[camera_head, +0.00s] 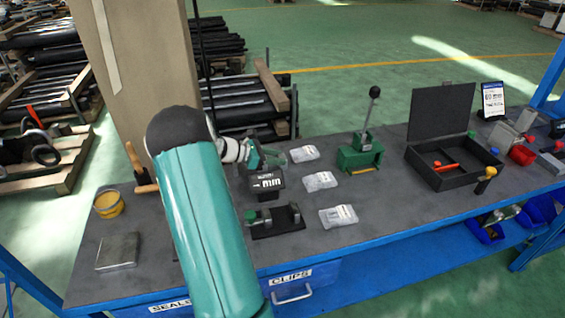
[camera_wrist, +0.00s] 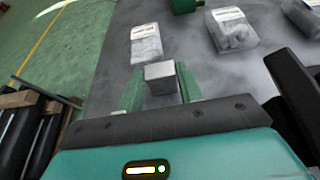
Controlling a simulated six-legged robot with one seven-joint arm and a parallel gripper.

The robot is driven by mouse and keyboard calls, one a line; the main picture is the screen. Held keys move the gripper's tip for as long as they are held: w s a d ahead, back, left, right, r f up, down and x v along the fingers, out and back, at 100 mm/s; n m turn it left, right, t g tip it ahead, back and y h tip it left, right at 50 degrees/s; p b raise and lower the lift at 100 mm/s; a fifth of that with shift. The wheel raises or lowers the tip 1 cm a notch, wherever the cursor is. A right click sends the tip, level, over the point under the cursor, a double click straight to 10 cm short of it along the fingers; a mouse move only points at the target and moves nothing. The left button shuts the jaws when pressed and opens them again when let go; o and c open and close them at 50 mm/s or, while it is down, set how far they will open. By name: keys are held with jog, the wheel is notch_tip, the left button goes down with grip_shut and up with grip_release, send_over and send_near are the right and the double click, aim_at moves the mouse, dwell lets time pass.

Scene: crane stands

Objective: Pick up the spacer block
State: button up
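A small grey block, which looks like the spacer block (camera_wrist: 160,76), sits between the two green fingers of my gripper (camera_wrist: 160,88) in the wrist view. The fingers press close against its left and right sides, so my gripper looks shut on it. In the head view my gripper (camera_head: 276,158) is over the back part of the workbench, just behind a black box with white lettering (camera_head: 266,183). The block cannot be made out clearly there. I cannot tell whether its underside touches the bench.
Clear bags with labels (camera_head: 319,181) lie right of my gripper. A green lever press (camera_head: 360,155) and an open black case (camera_head: 455,170) stand further right. A black fixture (camera_head: 275,221) stands in front.

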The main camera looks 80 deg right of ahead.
jog(key=shift+c, duration=1.1)
jog(key=shift+r, duration=0.1)
